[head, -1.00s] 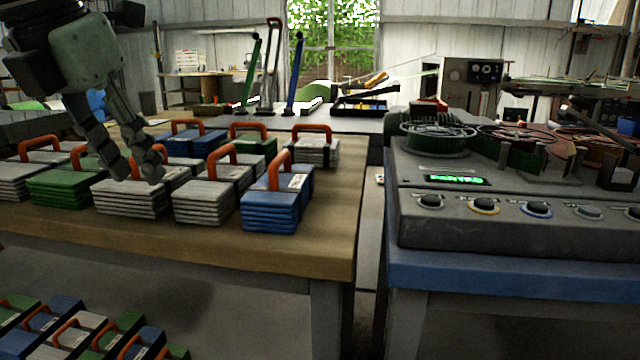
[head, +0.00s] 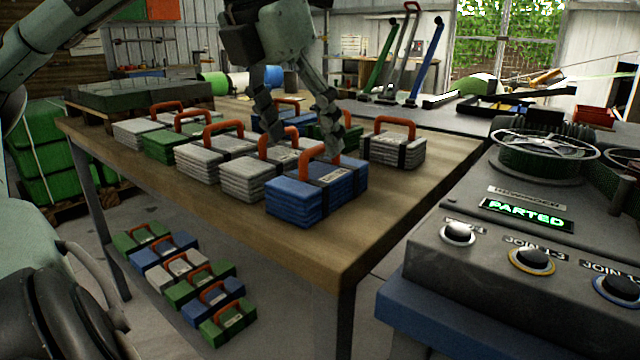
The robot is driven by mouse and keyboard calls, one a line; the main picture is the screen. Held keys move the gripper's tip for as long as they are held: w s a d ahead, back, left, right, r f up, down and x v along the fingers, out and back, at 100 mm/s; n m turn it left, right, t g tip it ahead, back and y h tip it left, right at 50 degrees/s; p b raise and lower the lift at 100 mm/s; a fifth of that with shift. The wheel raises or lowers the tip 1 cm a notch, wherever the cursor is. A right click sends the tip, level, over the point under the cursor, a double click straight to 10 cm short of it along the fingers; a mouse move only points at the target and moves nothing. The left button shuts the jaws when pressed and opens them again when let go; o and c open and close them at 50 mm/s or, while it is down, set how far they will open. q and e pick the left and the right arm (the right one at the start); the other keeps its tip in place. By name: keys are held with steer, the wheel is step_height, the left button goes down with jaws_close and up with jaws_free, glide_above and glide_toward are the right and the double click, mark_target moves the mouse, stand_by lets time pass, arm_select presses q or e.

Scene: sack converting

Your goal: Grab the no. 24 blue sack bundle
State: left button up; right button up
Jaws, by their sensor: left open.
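A blue sack bundle (head: 292,202) with an orange handle and a pale label lies at the table's front right corner. A second blue bundle (head: 297,124) lies further back, partly hidden behind my left gripper. The numbers on the labels are too small to read, so I cannot tell which is no. 24. My left gripper (head: 302,145) is open and empty, fingers pointing down over the bundles. Its right finger overlaps the front blue bundle's handle in the picture; I cannot tell whether they touch. My right gripper is not in view.
Grey bundles (head: 248,181) and green bundles (head: 165,147) crowd around on the wooden table (head: 345,238). More bundles (head: 212,293) lie below the table. A grey console (head: 480,260) with a lit "PARTED" display stands at the right. The table's front right corner is clear.

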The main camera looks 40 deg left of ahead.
mark_target(319, 171)
arm_select(q)
steer(key=shift+w+d+f, duration=0.1)
steer(key=shift+f, duration=0.1)
steer(key=shift+w+f, duration=0.15)
steer(key=shift+f, duration=0.2)
steer(key=x, duration=0.5)
steer(key=shift+w+d+f+b, duration=0.15)
steer(key=shift+w+f+b, duration=0.1)
steer(key=shift+b, duration=0.1)
steer(key=shift+w+f, duration=0.25)
steer(key=shift+f, duration=0.25)
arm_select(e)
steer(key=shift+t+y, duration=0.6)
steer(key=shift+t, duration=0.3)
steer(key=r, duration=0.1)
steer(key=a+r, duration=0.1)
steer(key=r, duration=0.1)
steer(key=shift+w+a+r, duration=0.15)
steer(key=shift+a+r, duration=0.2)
arm_select(q)
steer(key=shift+c, duration=0.6)
steer(key=c, duration=0.9)
steer(key=shift+r, duration=0.1)
